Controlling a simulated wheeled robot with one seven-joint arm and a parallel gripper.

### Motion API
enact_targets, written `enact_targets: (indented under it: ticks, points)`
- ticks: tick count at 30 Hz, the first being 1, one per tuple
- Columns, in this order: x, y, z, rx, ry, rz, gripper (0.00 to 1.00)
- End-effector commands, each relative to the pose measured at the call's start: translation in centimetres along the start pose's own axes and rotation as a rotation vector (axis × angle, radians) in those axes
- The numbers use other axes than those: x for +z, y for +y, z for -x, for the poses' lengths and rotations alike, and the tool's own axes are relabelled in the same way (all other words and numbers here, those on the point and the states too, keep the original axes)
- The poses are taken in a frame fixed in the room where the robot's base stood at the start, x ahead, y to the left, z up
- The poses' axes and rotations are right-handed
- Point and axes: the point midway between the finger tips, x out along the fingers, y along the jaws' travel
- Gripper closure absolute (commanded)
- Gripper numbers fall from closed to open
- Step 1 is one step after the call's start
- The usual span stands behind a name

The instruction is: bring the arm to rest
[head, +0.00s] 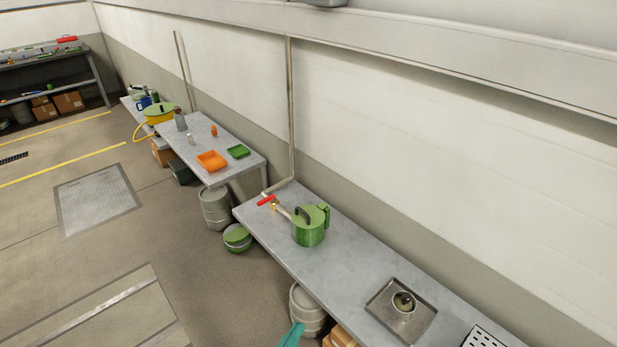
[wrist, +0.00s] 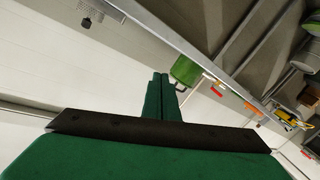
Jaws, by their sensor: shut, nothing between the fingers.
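My gripper (wrist: 160,85) shows in the wrist view as two dark green fingers side by side, shut with nothing between them. It is in the air, apart from the tables. A green watering can (head: 310,226) stands upright on the near grey table (head: 350,252) in the head view. The green can also shows in the wrist view (wrist: 185,70), beyond the fingertips. In the head view only a small teal piece of my arm shows at the bottom edge; the rest is out of frame.
A metal tray (head: 386,336) with a round pot (head: 403,303) in it lies on the near table's right part. Metal drums (head: 215,208) stand on the floor. Floor at left is open.

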Motion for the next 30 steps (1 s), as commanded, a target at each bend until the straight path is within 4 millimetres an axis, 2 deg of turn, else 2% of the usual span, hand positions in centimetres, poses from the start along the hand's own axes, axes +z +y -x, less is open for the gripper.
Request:
enact_targets:
  ticks: [1, 6, 10, 15, 20, 24, 30]
  points:
    - [2.3, 0.7, -0.1, -0.048, -0.028, 0.043, 1.00]
    - [8.5, 1.4, 1.6, -0.254, -0.104, 0.133, 1.00]
    - [12.0, 2.2, 4.4, -0.398, -0.147, 0.148, 1.00]
    - [14.4, 3.8, 9.3, -0.548, -0.174, 0.098, 1.00]
    - [14.1, 5.8, 14.1, -0.630, -0.166, -0.006, 1.00]
    - [12.2, 8.2, 17.7, -0.639, -0.136, -0.125, 1.00]
    - [8.8, 11.9, 20.6, -0.571, -0.082, -0.273, 1.00]
